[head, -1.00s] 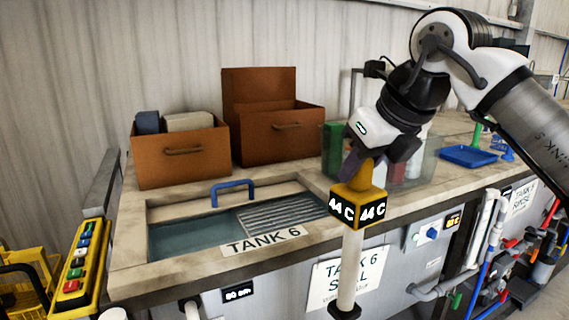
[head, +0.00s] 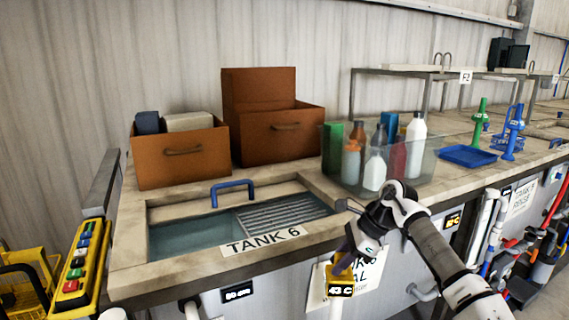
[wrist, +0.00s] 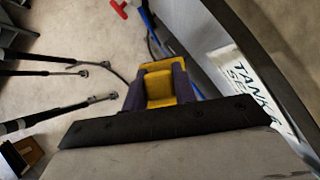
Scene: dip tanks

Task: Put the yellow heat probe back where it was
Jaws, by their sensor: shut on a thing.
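The yellow heat probe (head: 341,279) is in my gripper (head: 345,262) in front of the counter. Its display reads 43 C, and its pale shaft points down, running out of the bottom of the head view. In the wrist view the yellow head (wrist: 159,88) sits between the two dark purple fingers, which are shut on it. The probe overlaps the tank 6 seal sign (head: 367,277) on the counter's front. Tank 6 (head: 190,236) is open at the left, with water and a ribbed grey panel inside. No empty holder for the probe is clearly visible.
Brown boxes (head: 181,165) stand behind the tank. A clear bin of bottles (head: 418,160) and a blue tray (head: 468,156) are on the counter. A yellow button panel (head: 80,262) is at the left. Pipes and hoses line the front at right. Floor shows in the wrist view.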

